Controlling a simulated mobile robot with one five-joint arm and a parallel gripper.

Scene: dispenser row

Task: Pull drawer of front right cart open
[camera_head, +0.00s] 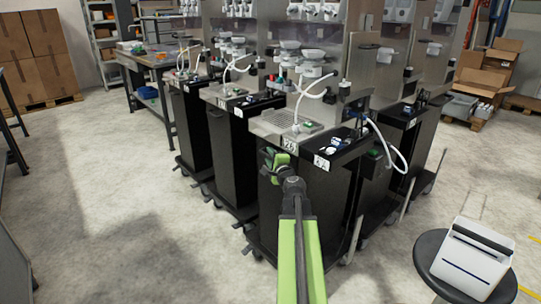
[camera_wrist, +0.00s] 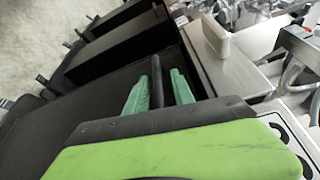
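The front right cart (camera_head: 305,205) is a tall black cabinet with a dark front and a steel work surface on top. My gripper (camera_head: 276,160) is at the upper front of this cart, near its top edge. In the wrist view, my gripper (camera_wrist: 160,88) has its two green fingers spread apart, with a thin dark bar between them. I cannot tell whether that bar is a drawer handle or whether the fingers touch it. The drawer's outline is not clear, being partly hidden by my arm and gripper.
More black carts (camera_head: 230,155) stand in a row to the left. A round dark stool (camera_head: 428,262) holding a white box (camera_head: 474,258) stands at the lower right. Cardboard boxes (camera_head: 40,55) are at the back left. The concrete floor at left is clear.

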